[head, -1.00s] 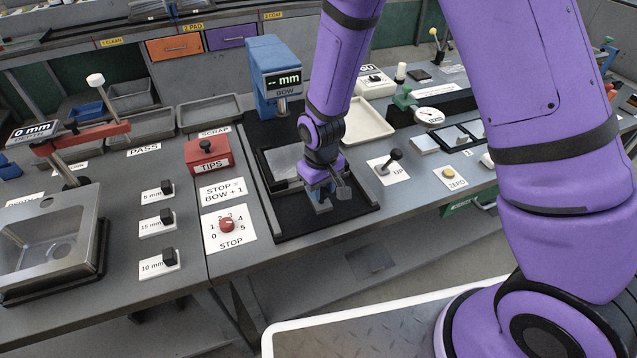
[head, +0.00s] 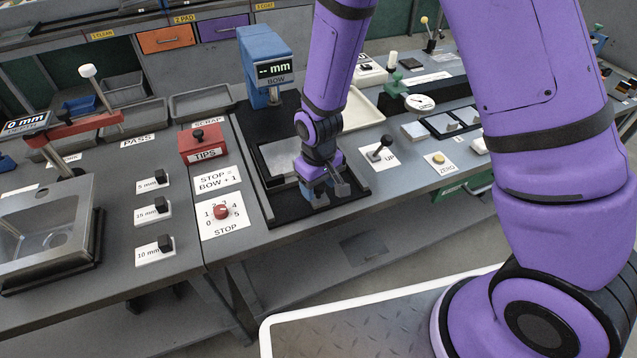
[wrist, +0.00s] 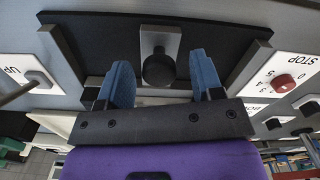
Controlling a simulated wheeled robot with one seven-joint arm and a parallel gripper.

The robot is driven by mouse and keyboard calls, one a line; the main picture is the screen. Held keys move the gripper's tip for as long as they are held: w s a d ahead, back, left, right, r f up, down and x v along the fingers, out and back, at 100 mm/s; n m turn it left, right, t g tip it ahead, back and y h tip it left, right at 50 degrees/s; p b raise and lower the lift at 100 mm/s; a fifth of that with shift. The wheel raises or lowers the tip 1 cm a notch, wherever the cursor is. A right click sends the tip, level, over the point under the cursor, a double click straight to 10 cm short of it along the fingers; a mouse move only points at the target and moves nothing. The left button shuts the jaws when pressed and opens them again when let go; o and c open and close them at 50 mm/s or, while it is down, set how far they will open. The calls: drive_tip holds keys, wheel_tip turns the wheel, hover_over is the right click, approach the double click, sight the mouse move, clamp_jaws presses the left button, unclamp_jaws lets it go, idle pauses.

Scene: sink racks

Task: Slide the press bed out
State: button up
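The press bed (head: 277,158) is a light grey metal plate in a black frame, low in front of the blue BOW press (head: 268,70). In the wrist view a black round knob (wrist: 158,69) stands on a silver tab (wrist: 174,42) over the dark base. My gripper (head: 320,200) is low over the front end of the black base. In the wrist view my gripper (wrist: 160,68) is open, with one blue finger on each side of the knob and visible gaps to it. Contact is not visible. In the head view my gripper hides the knob.
A red TIPS box (head: 204,143) and the STOP dial (head: 221,211) stand to the left. The UP lever (head: 381,147) and yellow ZERO button (head: 438,158) are close on the right. Raised dark rails (wrist: 58,50) flank the base. The floor in front of the bench is open.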

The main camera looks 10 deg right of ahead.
wheel_tip(320, 180, up, 11)
idle(0.7)
idle(0.4)
drive_tip(key=s+d+r+m+t, duration=0.1)
drive_tip(key=s+d+r, duration=0.1)
drive_tip(key=d+r, duration=0.45)
drive_tip(key=s+d+r+m+t, duration=0.15)
drive_tip(key=d+r, duration=0.25)
drive_tip(key=r, duration=0.6)
drive_tip(key=s+d+r+m+t, duration=0.1)
drive_tip(key=s+d+r, duration=0.3)
drive_tip(key=s, duration=0.4)
drive_tip(key=s+d+r+m+t, duration=0.1)
drive_tip(key=s+d+r, duration=0.4)
drive_tip(key=s+r, duration=0.1)
drive_tip(key=shift+s+m+t, duration=0.35)
drive_tip(key=shift+s, duration=0.5)
